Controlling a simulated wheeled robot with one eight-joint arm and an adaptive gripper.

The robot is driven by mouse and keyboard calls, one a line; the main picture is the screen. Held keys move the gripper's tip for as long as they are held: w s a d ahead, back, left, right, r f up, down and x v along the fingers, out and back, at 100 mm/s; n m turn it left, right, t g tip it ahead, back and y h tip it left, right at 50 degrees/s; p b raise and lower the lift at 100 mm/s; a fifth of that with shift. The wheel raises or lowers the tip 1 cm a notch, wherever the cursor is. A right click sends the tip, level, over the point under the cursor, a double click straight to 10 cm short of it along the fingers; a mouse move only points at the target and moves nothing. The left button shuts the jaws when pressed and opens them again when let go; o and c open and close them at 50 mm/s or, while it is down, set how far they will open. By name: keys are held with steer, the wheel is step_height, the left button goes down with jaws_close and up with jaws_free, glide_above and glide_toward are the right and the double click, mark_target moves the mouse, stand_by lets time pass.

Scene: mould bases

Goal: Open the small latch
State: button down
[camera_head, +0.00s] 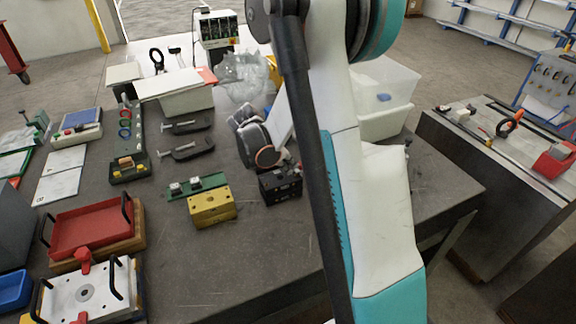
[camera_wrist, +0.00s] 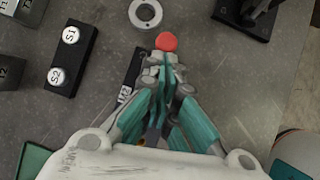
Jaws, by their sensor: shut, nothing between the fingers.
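In the wrist view my gripper (camera_wrist: 165,65) is shut and empty, its fingertips close together. A round red knob (camera_wrist: 166,41) shows just beyond the tips; I cannot tell whether they touch. A dark strip with a partly hidden label (camera_wrist: 124,94) lies under the fingers. I cannot tell for certain which part is the small latch. In the head view a black block (camera_head: 281,188) stands just below my wrist, and my fingers are not clear there. Two red handles, one upper (camera_head: 83,260) and one lower (camera_head: 80,318), are on the mould bases at left.
A dark bar with silver buttons (camera_wrist: 72,60) and a pale ring (camera_wrist: 145,12) lie near my gripper. A yellow block (camera_head: 212,207), black clamps (camera_head: 188,148), a red tray (camera_head: 92,228) and a white bin (camera_head: 385,90) share the table. The table's front middle is clear.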

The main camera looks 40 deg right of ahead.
mark_target(302, 164)
steer(key=shift+s+d+r+y, duration=0.1)
steer(key=shift+s+d+y, duration=0.05)
steer(key=shift+d+y, duration=0.15)
steer(key=shift+d+r+y, duration=0.15)
steer(key=shift+d+y, duration=0.15)
steer(key=shift+d, duration=0.05)
steer(key=shift+s+d, duration=0.1)
steer(key=shift+s+d+r+t+y+p, duration=0.15)
steer(key=shift+d+t+y+p, duration=0.15)
steer(key=shift+d+y, duration=0.25)
steer(key=shift+s+d+y, duration=0.2)
steer(key=shift+d+y, duration=0.45)
steer(key=shift+d, duration=0.15)
steer(key=shift+s+d+t+y, duration=0.25)
steer(key=shift+d+t+y, duration=0.25)
steer(key=shift+d, duration=0.5)
steer(key=shift+d+b, duration=0.2)
steer(key=shift+b, duration=0.1)
